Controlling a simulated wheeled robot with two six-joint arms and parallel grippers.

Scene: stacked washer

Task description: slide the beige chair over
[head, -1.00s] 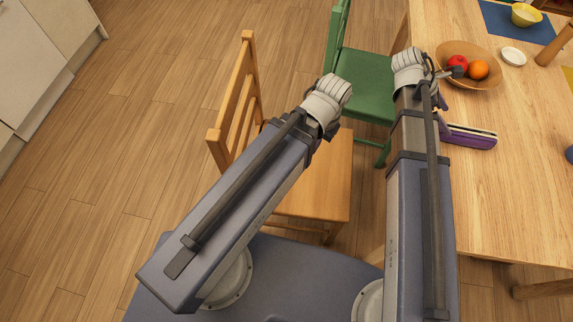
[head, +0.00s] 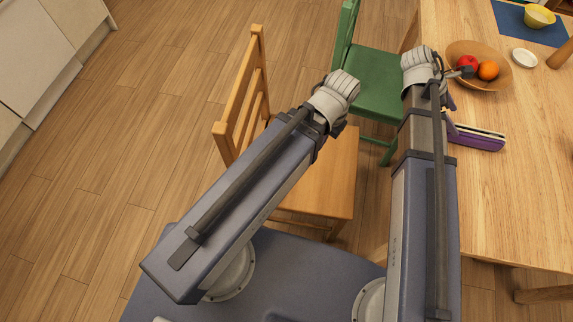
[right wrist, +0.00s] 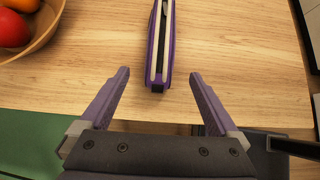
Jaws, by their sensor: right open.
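The chair with the light wooden seat (head: 330,185) and slatted back stands upright in the middle of the head view, the closest match to the beige chair. My left arm crosses in front of it and hides part of its seat and back. My left gripper is hidden behind its own wrist, so I cannot tell whether it touches the chair. My right gripper (right wrist: 159,78) is open and empty at the table edge in the right wrist view, its fingers apart on either side of the near end of a purple-edged object (right wrist: 160,40).
A green chair (head: 378,88) stands behind the wooden one. The wooden table (head: 515,210) on the right holds a fruit bowl (head: 500,78), a small white dish (head: 524,57), a yellow bowl (head: 539,17) and the purple object. White cabinets (head: 45,50) are at far left. Floor (head: 150,130) left of the chair is clear.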

